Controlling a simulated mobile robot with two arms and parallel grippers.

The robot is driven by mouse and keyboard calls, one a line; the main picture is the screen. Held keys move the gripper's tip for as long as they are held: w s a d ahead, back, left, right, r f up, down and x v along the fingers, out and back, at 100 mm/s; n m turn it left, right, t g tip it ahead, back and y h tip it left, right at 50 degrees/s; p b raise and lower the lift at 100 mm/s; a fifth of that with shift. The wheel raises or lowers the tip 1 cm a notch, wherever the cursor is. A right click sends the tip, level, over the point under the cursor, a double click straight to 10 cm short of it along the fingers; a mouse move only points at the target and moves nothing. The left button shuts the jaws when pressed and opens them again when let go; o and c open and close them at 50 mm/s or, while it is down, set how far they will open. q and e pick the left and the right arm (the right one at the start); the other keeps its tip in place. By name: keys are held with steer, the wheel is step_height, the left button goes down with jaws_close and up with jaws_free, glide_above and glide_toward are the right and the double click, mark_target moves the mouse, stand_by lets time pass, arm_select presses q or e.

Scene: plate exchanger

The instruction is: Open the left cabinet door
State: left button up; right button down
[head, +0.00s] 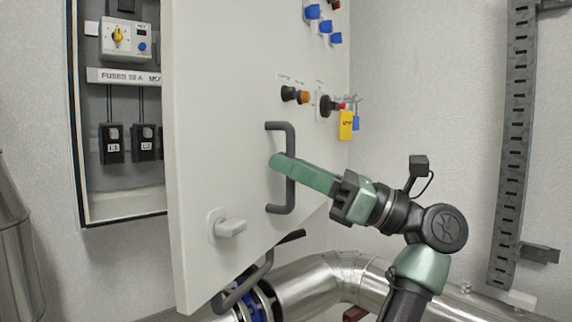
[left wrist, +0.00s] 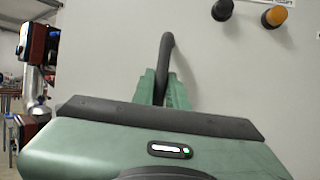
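The pale cabinet door (head: 225,110) stands open, its left edge swung toward me, with the cabinet interior (head: 118,185) showing to its left. A dark grey vertical bar handle (head: 280,208) is on the door face; its upper part shows in the left wrist view (left wrist: 166,50). My left gripper (head: 278,163) reaches in from the right with its green fingers across the middle of the handle. In the left wrist view the fingers (left wrist: 165,90) lie on both sides of the bar and look shut on it. The exact contact is partly hidden. My right gripper is not in view.
Inside the cabinet are a yellow rotary switch (head: 119,35) and black fuse blocks (head: 112,143). A white latch (head: 228,224) sticks out low on the door. Silver pipes (head: 335,275) run below the door. A slotted grey rail (head: 513,140) stands at right.

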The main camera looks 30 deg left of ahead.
arm_select(q)
steer(key=o, duration=0.3)
steer(key=shift+o, duration=0.2)
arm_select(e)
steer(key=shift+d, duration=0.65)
arm_select(q)
steer(key=shift+r, duration=0.1)
step_height(320, 180, up, 10)
steer(key=shift+r, duration=0.1)
steer(key=p, duration=0.1)
glide_toward(264, 22)
steer(key=x, duration=0.5)
steer(key=shift+s+a+f, duration=0.15)
steer(key=shift+a+f, duration=0.1)
steer(key=shift+f, duration=0.05)
steer(key=shift+r, duration=0.5)
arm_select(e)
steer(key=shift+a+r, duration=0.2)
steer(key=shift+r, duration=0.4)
